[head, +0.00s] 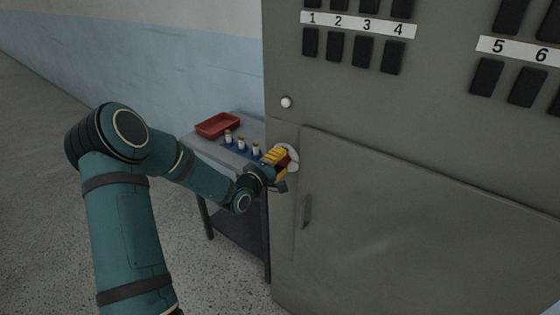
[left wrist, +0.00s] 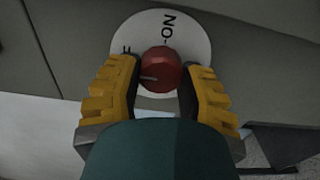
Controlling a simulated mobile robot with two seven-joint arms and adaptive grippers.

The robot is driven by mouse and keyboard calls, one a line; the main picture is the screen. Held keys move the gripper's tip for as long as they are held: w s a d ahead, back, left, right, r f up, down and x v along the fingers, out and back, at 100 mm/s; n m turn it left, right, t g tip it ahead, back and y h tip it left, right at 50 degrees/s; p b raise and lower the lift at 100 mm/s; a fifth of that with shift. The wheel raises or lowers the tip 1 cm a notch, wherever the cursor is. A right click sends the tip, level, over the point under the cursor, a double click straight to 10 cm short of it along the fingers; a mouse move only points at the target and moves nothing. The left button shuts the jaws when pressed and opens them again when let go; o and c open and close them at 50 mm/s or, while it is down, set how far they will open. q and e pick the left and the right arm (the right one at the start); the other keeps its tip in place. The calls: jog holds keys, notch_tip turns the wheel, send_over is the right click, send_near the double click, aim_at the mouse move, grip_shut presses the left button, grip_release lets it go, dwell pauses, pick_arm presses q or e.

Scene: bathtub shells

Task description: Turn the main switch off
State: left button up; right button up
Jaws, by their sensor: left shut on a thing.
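The main switch is a red round knob (left wrist: 161,68) on a white disc (left wrist: 195,40) marked "ON", with another label partly hidden at the disc's left. A pale line on the knob points left in the left wrist view. My left gripper (left wrist: 160,85) has its yellow and black fingers on both sides of the knob and is shut on it. In the head view the left gripper (head: 285,158) is at the cabinet's left edge, covering most of the knob; part of the white disc (head: 293,152) shows beside it. My right gripper is not in view.
The grey cabinet (head: 400,200) carries numbered black switches (head: 338,48), a small white round part (head: 286,102) and a door handle (head: 306,211). A small table (head: 205,148) behind my left forearm holds a red tray (head: 217,125) and several small bottles (head: 241,143).

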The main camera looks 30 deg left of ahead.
pick_arm(q)
jog(key=shift+r, duration=0.1)
jog(key=o, duration=1.2)
jog(key=shift+w, duration=0.1)
jog(key=s, duration=1.2)
jog(key=shift+a, duration=0.45)
